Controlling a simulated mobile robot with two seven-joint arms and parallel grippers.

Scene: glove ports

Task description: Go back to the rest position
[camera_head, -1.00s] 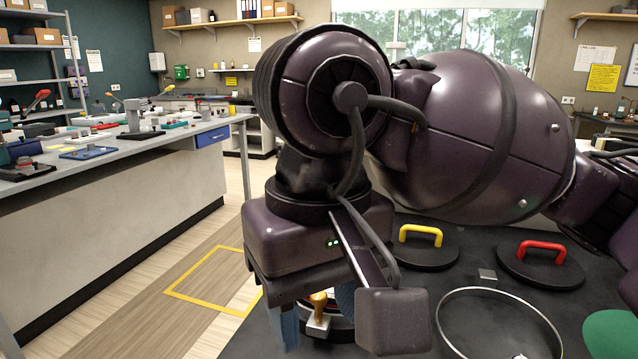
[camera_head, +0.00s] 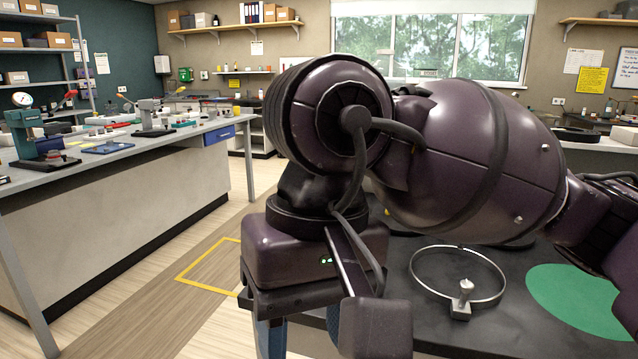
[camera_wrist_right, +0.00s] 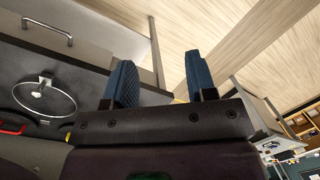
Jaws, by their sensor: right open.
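My right gripper (camera_head: 300,338) points down at the lower middle of the head view, partly hidden by its own wrist. In the right wrist view the gripper (camera_wrist_right: 162,80) shows two blue padded fingers wide apart with nothing between them. My dark purple right arm fills the centre and right of the head view. My left gripper is in neither current view.
A dark worktop (camera_head: 440,325) carries a metal ring (camera_head: 411,268), a silver knobbed clamp (camera_head: 463,300) and a green disc (camera_head: 580,300). A red handle (camera_wrist_right: 14,128) shows in the wrist view. A cluttered bench (camera_head: 120,195) stands left, with clear floor between.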

